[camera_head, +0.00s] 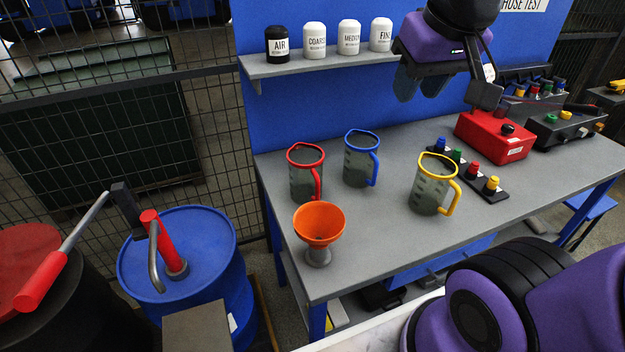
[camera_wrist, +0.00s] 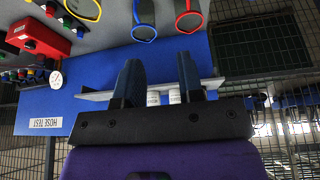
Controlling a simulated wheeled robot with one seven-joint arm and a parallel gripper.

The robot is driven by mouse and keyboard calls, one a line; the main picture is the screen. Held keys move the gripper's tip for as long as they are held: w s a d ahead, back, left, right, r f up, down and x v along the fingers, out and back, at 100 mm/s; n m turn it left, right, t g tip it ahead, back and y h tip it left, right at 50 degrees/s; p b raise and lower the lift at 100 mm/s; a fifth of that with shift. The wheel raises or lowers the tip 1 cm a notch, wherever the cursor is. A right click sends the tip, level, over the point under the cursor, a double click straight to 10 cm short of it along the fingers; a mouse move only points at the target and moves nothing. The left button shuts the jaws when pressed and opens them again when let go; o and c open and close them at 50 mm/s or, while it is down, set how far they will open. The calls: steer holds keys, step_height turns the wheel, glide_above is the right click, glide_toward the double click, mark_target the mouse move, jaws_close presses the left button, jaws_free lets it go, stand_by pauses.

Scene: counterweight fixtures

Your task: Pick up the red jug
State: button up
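The red jug (camera_head: 304,178), grey and see-through with a red rim and handle, stands upright at the left of the grey workbench, its handle toward the right front. Its red rim also shows at the top of the wrist view (camera_wrist: 189,22). A blue-rimmed jug (camera_head: 357,165) stands just right of it and a yellow-rimmed jug (camera_head: 428,190) farther right. My gripper (camera_head: 418,94) is open and empty, high above the bench, up and to the right of the red jug. Its two fingers (camera_wrist: 158,62) are apart in the wrist view, with nothing between them.
An orange funnel (camera_head: 319,226) stands close in front of the red jug. A shelf (camera_head: 290,67) with several labelled canisters is behind, near my gripper. A red box (camera_head: 493,137) and a strip of coloured knobs (camera_head: 483,180) sit at right. The bench's front middle is clear.

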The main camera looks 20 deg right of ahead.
steer(key=w+f+m+g, duration=0.1)
steer(key=w+f, duration=0.1)
steer(key=w, duration=0.6)
steer(key=m+g, duration=0.3)
steer(key=g, duration=0.1)
glide_above(321, 162)
steer(key=w, duration=0.1)
steer(key=f, duration=1.9)
steer(key=shift+w+d+f, duration=0.1)
steer(key=shift+d+f, duration=0.15)
steer(key=shift+f, duration=0.15)
steer(key=shift+w+d+f, duration=0.1)
steer(key=shift+w+f, duration=0.05)
steer(key=shift+f, duration=2.6)
steer(key=shift+w+d+f, duration=0.1)
steer(key=shift+f, duration=2.65)
